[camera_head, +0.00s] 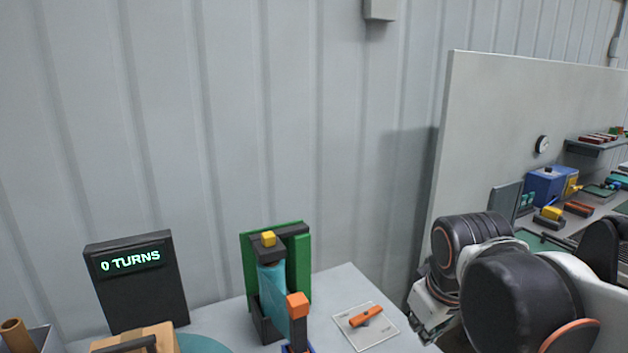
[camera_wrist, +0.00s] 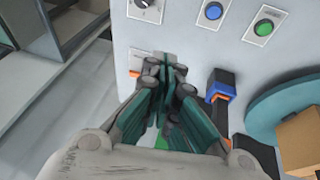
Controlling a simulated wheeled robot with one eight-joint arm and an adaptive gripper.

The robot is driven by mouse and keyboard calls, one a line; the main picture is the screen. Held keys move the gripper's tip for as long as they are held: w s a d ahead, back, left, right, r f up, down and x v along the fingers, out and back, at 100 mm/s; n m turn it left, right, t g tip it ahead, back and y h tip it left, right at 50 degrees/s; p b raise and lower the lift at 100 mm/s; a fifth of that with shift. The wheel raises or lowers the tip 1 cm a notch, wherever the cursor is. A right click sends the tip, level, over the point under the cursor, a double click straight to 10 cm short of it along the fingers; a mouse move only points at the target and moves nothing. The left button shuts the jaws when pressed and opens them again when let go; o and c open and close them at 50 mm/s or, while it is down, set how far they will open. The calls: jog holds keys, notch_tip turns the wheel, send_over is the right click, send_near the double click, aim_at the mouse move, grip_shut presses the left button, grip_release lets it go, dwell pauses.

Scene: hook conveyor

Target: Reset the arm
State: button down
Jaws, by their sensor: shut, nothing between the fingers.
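My gripper (camera_wrist: 168,80) shows in the wrist view with its teal-lined fingers closed and nothing between them. It is over the light table, in front of a small pale plate with a bit of orange beside the fingers; the fingers hide part of it. In the head view my arm is bent at the right, beside the table, and the fingertips cannot be made out.
The conveyor (camera_head: 272,280) has a teal belt, a green frame and an orange end block. Right of it, an orange lever (camera_head: 366,316) sits on a white plate. A display (camera_head: 135,280) reads "0 TURNS".

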jog(key=s+d+f+m+t, duration=0.1)
jog(key=s+m, duration=0.3)
jog(key=s, duration=0.4)
jog(key=shift+f+m+t+y, duration=0.35)
jog(key=shift+f+t, duration=0.25)
jog(key=shift+t, duration=0.3)
jog(key=shift+a, duration=0.1)
